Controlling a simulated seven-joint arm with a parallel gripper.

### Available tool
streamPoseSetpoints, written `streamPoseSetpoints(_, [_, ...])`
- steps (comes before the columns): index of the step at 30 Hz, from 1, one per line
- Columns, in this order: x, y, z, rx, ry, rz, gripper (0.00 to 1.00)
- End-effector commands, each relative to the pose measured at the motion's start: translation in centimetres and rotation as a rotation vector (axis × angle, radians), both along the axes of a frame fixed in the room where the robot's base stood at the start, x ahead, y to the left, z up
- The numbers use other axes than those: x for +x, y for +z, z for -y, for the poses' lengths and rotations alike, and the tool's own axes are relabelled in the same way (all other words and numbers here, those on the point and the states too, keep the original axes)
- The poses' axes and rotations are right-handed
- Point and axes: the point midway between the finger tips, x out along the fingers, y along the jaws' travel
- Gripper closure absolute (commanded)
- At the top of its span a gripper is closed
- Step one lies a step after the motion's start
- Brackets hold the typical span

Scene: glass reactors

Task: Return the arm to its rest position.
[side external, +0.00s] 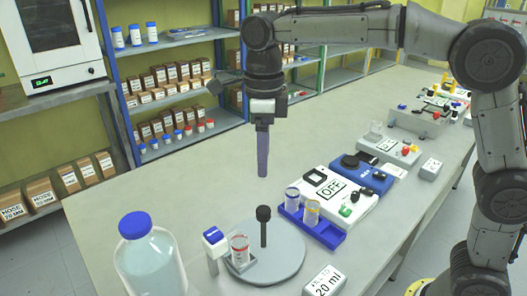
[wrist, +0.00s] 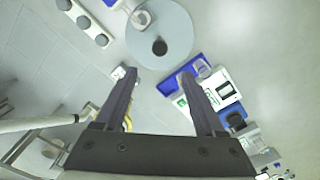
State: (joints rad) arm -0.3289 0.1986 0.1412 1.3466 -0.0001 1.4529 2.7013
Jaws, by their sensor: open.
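My gripper (side external: 262,172) points straight down above the grey table (side external: 160,205), apart from everything on it. In the side view its fingers overlap and look like one purple-grey bar. In the wrist view my gripper (wrist: 157,76) shows two separate fingers with an empty gap between them. My arm reaches in from the right side of the side view and bends down at the wrist.
A round grey plate (side external: 285,262) with a black upright post (side external: 263,226) stands at the front. A large blue-capped bottle (side external: 148,262) is at left. A blue vial rack (side external: 322,232), an "OFF" device (side external: 335,192) and further devices line the right edge. The table's left middle is clear.

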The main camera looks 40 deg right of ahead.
Motion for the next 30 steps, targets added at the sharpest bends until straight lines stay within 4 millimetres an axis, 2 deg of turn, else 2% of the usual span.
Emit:
streamPoseSetpoints(11, [0.1,0.2,0.3,0.001,-0.007,0.002,0.28])
streamPoseSetpoints(15, [-0.7,3.2,2.1,0.021,-0.043,0.066,0.28])
streamPoseSetpoints(19, [-4.4,5.8,5.3,0.036,-0.083,0.129,0.28])
streamPoseSetpoints(22, [-7.9,6.7,7.7,0.033,0.016,0.189,0.28])
streamPoseSetpoints(24, [-10.4,6.7,9.1,0.018,0.139,0.232,0.28])
streamPoseSetpoints(30, [-15.7,5.1,11.5,-0.064,0.543,0.323,0.28])
